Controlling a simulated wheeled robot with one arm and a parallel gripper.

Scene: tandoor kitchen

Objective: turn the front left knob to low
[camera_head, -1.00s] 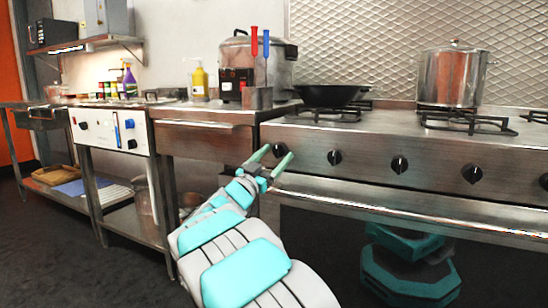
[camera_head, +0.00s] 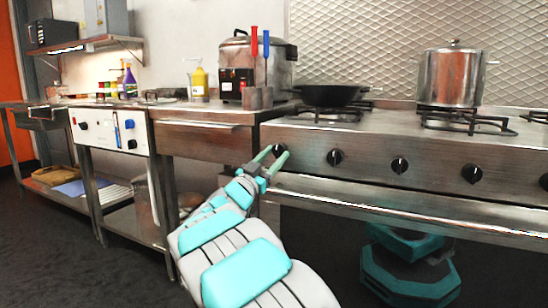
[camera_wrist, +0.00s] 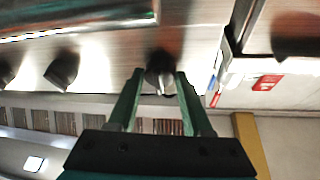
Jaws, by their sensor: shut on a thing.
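The stove's front left knob (camera_head: 278,149) is the leftmost black knob on the steel front panel, partly hidden by my fingers. In the wrist view the knob (camera_wrist: 160,70) sits between my two green fingertips, with a pale mark on its face. My gripper (camera_head: 274,154) is shut on this knob, with one finger on each side. It also shows in the wrist view (camera_wrist: 160,78). I cannot read the knob's setting.
More black knobs run to the right along the panel, the nearest one (camera_head: 335,157) close by. A long oven handle (camera_head: 400,205) lies below. A black pan (camera_head: 330,95) and a steel pot (camera_head: 451,77) stand on the burners. A steel counter (camera_head: 205,115) adjoins at left.

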